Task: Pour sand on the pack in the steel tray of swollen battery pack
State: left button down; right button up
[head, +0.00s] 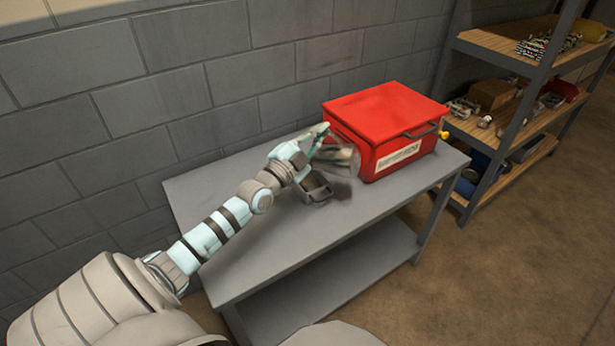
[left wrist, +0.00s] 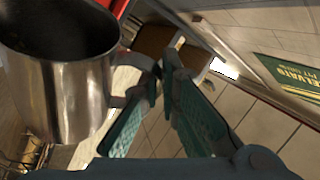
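My left gripper (head: 322,142) is above the grey table, close to the left side of the red box. It is shut on the handle of a steel mug (head: 341,160). In the left wrist view the mug (left wrist: 68,95) hangs beside the fingers (left wrist: 165,75), which close on its handle. The mug's inside looks dark, and I cannot tell whether sand is in it. The mug looks tilted in the head view. The small steel tray (head: 318,193) stands on the table just below and left of the mug. The pack in it cannot be made out. My right gripper is out of view.
The red box (head: 395,115), with a handle and a white label, stands on the table (head: 270,240) right beside the mug. A shelf unit (head: 505,65) with several items is at the right. The table's front and left parts are clear.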

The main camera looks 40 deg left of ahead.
pick_arm(q)
jog(key=shift+s+a+r+n, duration=0.15)
jog(key=shift+a+n, duration=0.5)
jog(key=shift+n, duration=0.05)
dwell(1.3)
